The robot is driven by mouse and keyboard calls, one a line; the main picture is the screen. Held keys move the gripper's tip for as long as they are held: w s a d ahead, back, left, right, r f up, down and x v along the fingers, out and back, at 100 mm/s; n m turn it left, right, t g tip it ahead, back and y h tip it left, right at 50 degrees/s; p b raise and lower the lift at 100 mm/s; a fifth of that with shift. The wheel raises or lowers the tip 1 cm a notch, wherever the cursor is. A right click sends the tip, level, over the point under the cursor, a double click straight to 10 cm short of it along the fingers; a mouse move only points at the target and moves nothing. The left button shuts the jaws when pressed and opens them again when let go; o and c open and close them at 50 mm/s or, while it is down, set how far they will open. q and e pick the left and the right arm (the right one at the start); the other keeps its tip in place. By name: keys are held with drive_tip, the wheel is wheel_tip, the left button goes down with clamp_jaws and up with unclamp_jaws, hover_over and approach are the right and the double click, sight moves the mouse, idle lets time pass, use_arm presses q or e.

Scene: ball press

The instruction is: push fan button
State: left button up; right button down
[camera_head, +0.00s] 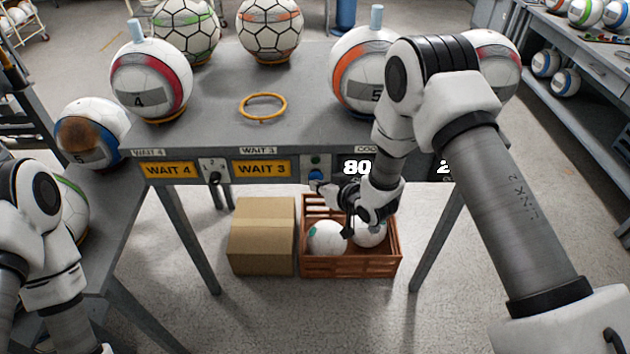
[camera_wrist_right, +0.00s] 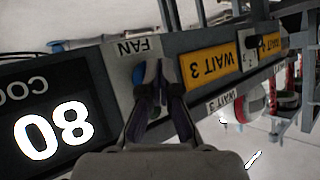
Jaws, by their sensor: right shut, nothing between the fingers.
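The blue fan button (camera_head: 316,174) sits on the table's front panel, below a small green light, between the WAIT 3 sign and the 80 display. In the right wrist view the blue button (camera_wrist_right: 139,73) shows at the left of the fingers and is partly hidden by them, beside the FAN label (camera_wrist_right: 138,47). My right gripper (camera_head: 319,186) is shut and empty, with its fingertips at the button; it also shows in the right wrist view (camera_wrist_right: 153,72). I cannot tell whether the tips touch the button. My left arm shows at the left edge, but its gripper is out of view.
A switch (camera_head: 212,172) stands between the yellow WAIT 4 (camera_head: 168,170) and WAIT 3 (camera_head: 262,168) signs. Several balls and a yellow ring (camera_head: 263,106) rest on the table. Below are a cardboard box (camera_head: 262,245) and a brown crate (camera_head: 350,268) holding balls.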

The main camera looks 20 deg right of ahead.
drive_tip(key=shift+w+d, duration=0.1)
drive_tip(key=shift+w, duration=0.15)
drive_tip(key=shift+s, duration=0.45)
drive_tip(key=s+a+p, duration=0.1)
drive_tip(key=s+a, duration=0.1)
drive_tip(key=s, duration=0.3)
drive_tip(key=shift+s, duration=0.4)
idle(1.3)
